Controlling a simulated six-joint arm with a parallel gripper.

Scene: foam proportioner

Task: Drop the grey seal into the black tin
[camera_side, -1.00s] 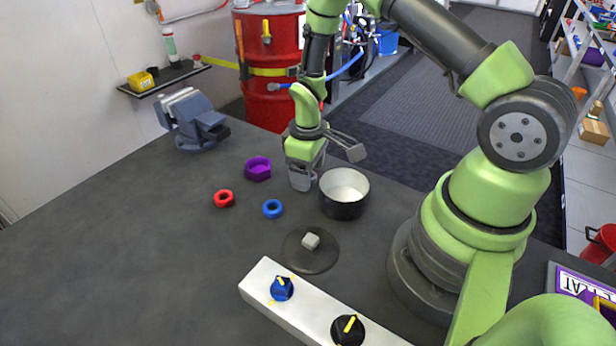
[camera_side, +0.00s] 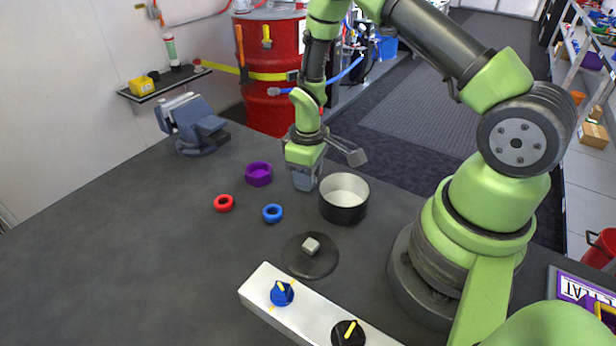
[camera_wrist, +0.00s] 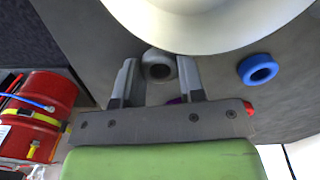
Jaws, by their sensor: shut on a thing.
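The black tin (camera_side: 343,209) stands upright on the table, open at the top with a pale inside. It also fills the top of the wrist view (camera_wrist: 228,46). My gripper (camera_side: 305,184) points down just behind and left of the tin, low over the table. In the wrist view, my gripper (camera_wrist: 158,78) has its two fingers on either side of the grey seal (camera_wrist: 158,65), a small ring, and is shut on it. The seal is beside the tin, outside its rim. In the side view my fingers hide the seal.
A blue ring (camera_side: 272,213), a red ring (camera_side: 223,203) and a purple nut-shaped ring (camera_side: 259,174) lie left of the tin. A dark round lid (camera_side: 310,268) with a grey knob lies in front. A white knob panel (camera_side: 312,306) is nearer. A vise (camera_side: 196,125) stands far left.

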